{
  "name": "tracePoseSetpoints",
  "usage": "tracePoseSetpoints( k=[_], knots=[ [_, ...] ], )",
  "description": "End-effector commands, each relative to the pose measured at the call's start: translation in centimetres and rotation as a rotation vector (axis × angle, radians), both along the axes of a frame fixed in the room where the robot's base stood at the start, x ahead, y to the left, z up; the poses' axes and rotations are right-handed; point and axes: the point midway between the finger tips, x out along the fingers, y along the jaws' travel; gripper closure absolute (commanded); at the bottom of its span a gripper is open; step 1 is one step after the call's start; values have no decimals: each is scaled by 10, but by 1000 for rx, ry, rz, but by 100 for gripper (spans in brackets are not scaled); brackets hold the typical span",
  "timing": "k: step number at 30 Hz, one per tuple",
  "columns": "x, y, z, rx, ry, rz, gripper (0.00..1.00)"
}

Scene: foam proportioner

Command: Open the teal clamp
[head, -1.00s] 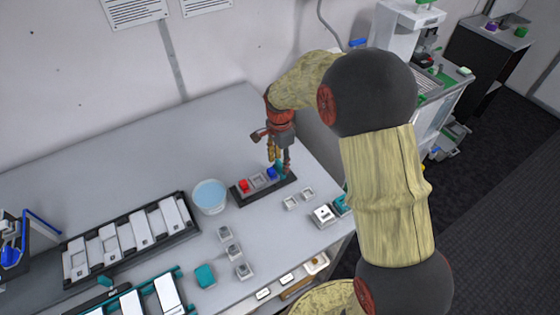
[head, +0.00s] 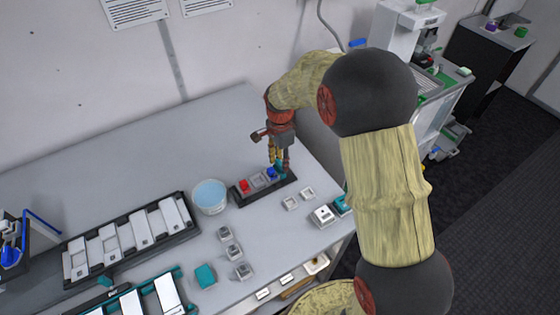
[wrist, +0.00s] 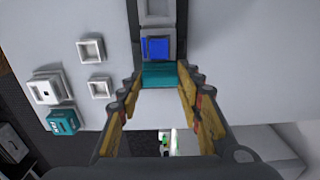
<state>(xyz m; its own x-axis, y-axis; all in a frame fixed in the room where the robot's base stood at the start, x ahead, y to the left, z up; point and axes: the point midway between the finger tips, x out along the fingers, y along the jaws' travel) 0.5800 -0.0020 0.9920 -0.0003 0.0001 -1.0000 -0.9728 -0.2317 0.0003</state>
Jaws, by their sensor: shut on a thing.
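The teal clamp (wrist: 158,75) is at the near end of the dark tray in the wrist view, right beside a blue block. It also shows small in the head view (head: 282,170), partly hidden by the fingers. My gripper (wrist: 158,84) reaches down over the tray end, with one finger on each side of the teal clamp, and is shut on it. In the head view my gripper (head: 279,166) is at the right end of the tray. Whether the clamp is open or closed I cannot tell.
The dark tray (head: 240,198) also holds a red block (head: 244,187) and the blue block (wrist: 157,48). A bowl of blue liquid (head: 210,195) stands left of it. Small grey squares (head: 291,202) and a teal block (head: 205,276) lie nearer. The table behind is clear.

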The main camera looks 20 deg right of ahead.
Motion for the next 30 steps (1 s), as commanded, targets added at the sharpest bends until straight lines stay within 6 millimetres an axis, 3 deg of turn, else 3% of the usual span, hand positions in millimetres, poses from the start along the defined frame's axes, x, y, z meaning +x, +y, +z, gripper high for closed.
tracePoseSetpoints(
  k=[6,12,13,23,30],
  knots=[
    [5,-20,1,0,0,-2,100],
    [5,-20,0,-2,-1,0,100],
    [5,-20,0,-2,-1,0,64],
    [5,-19,0,-1,0,0,45],
    [5,-19,0,0,0,0,45]
  ],
)
